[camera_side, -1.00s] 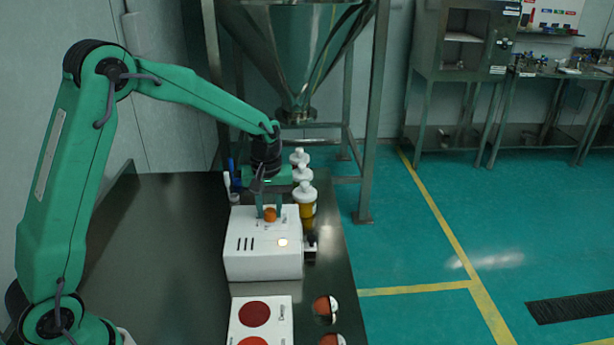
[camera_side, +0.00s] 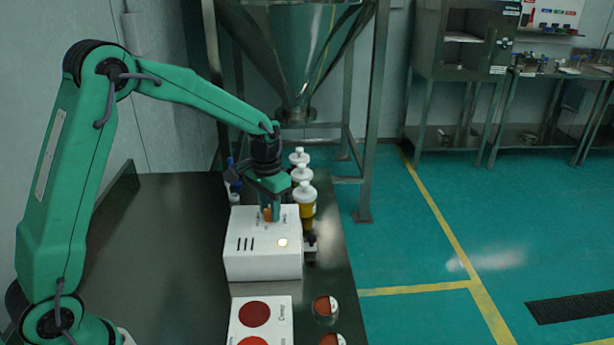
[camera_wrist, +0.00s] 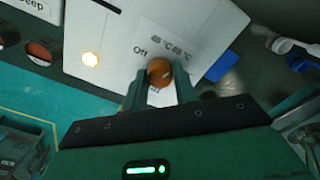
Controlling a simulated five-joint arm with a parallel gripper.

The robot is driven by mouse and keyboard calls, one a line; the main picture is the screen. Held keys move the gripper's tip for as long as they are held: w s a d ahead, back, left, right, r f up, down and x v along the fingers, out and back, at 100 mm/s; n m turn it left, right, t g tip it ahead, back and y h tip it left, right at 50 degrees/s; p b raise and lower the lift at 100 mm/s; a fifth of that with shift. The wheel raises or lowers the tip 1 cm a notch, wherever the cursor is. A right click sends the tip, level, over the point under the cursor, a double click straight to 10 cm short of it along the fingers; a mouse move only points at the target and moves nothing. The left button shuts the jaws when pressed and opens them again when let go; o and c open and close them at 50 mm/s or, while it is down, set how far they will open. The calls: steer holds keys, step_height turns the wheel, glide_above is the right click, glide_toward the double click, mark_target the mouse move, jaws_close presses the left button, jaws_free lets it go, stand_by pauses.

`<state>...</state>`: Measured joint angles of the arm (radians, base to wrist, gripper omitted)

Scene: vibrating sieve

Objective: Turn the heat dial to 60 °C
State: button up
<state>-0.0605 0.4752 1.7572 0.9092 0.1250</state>
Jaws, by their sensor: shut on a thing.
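The orange heat dial (camera_wrist: 160,72) sits on the top face of a white box (camera_side: 262,262). The dial (camera_side: 267,214) is mostly hidden by my gripper in the side view. My gripper (camera_wrist: 159,86) points down from above, its two green fingers shut on opposite sides of the dial. A light (camera_wrist: 90,59) glows on the box.
Several white-capped bottles (camera_side: 305,193) stand close behind and right of the box. A white panel with red discs (camera_side: 287,312) lies in front, with round dishes (camera_side: 325,306) to its right. The dark tabletop (camera_side: 160,250) is clear at left.

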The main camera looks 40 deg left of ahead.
steer(key=shift+m, duration=0.5)
steer(key=o, duration=1)
step_height(320, 180, up, 7)
steer(key=shift+r, duration=0.45)
